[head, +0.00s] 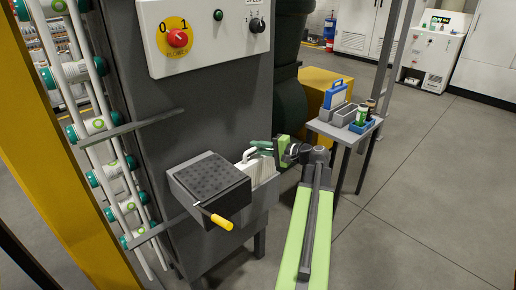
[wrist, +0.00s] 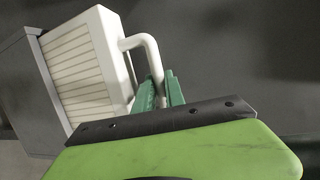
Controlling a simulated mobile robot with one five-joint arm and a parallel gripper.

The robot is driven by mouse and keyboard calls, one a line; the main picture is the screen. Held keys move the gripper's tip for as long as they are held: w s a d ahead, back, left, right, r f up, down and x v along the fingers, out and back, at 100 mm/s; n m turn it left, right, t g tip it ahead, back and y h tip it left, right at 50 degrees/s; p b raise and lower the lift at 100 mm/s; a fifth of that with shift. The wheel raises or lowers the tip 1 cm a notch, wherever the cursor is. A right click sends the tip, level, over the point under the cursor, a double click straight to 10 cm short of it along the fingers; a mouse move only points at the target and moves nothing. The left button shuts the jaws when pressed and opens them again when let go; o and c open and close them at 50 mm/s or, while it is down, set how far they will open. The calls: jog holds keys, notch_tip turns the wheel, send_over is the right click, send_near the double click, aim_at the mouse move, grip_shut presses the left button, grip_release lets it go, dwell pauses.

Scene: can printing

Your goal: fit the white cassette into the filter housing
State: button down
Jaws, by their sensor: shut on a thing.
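The white cassette (head: 258,170) stands at the open grey filter housing (head: 262,198) on the front of the dark machine. Its ribbed upper part shows above the housing rim, and its lower part is hidden. In the wrist view the cassette (wrist: 82,68) shows its ribbed face and a white frame, with the grey housing wall (wrist: 32,95) beside and behind it. My gripper (head: 260,147) reaches in from the right, its green fingers shut on the cassette's bent white handle (wrist: 146,46). I cannot tell how deep the cassette sits.
A black perforated lid (head: 208,178) with a yellow-gripped lever (head: 221,221) lies left of the cassette. A control panel (head: 205,32) with a red knob is above. A small table (head: 345,131) with bins is at right. The floor at right is clear.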

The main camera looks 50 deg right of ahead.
jog(key=shift+f+b, duration=4.7)
jog(key=shift+f, duration=0.05)
jog(key=c, duration=1.3)
grip_release()
jog(key=p, duration=0.3)
send_near(263, 168)
jog(key=s, duration=0.5)
jog(key=shift+d+r, duration=0.45)
jog(key=shift+r, duration=0.05)
